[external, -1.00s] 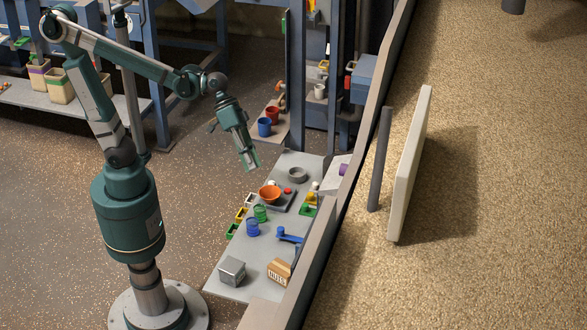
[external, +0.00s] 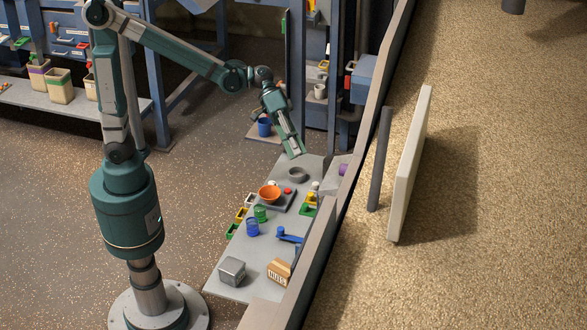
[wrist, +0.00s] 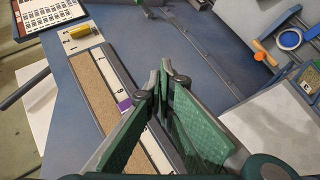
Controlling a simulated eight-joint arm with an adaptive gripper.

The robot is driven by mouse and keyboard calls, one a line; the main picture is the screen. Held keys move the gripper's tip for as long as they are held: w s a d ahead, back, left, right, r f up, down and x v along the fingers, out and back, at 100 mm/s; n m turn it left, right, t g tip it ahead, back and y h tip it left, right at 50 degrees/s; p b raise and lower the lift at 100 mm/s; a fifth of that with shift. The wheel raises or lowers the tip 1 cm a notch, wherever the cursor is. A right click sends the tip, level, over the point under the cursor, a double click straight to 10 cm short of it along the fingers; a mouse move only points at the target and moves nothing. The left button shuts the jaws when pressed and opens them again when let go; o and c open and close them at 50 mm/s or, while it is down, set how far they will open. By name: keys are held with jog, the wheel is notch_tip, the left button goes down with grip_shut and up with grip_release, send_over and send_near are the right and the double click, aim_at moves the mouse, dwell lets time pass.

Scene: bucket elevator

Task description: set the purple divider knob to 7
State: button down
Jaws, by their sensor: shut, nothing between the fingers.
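The purple divider knob (wrist: 124,103) sits on a white strip with black numbers (wrist: 112,87), set beside a tan panel, in the wrist view. The number at the knob is too small and partly covered to read. A small purple patch (external: 343,169), likely this knob, shows at the right edge of the bench in the external view. My gripper (external: 296,154) is shut and empty, above the far end of the bench and left of the purple patch. In the wrist view its fingertips (wrist: 160,78) are to the right of the knob and apart from it; the fingers hide the strip's lower part.
A yellow cylinder (wrist: 80,32) lies beyond the strip.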

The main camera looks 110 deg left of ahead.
jog(key=w+a+r+n+t+h+p, duration=0.1)
jog(key=w+a+r+t+h+p, duration=0.1)
jog(key=w+a, duration=0.9)
jog(key=shift+w+a+r+n+t+h, duration=0.15)
jog(key=shift+a+r+n+t+h, duration=0.25)
jog(key=shift+r, duration=0.5)
jog(key=shift+d, duration=0.15)
jog(key=s+d+p+x, duration=0.1)
jog(key=x, duration=1.2)
jog(key=shift+s+d+p, duration=0.35)
jog(key=shift+s, duration=0.1)
jog(key=shift+d+f, duration=0.1)
jog(key=shift+d, duration=0.05)
jog(key=d+b, duration=0.3)
jog(key=d, duration=1.8)
jog(key=shift+d+b, duration=0.15)
jog(key=shift+b, duration=0.15)
jog(key=shift+s, duration=0.1)
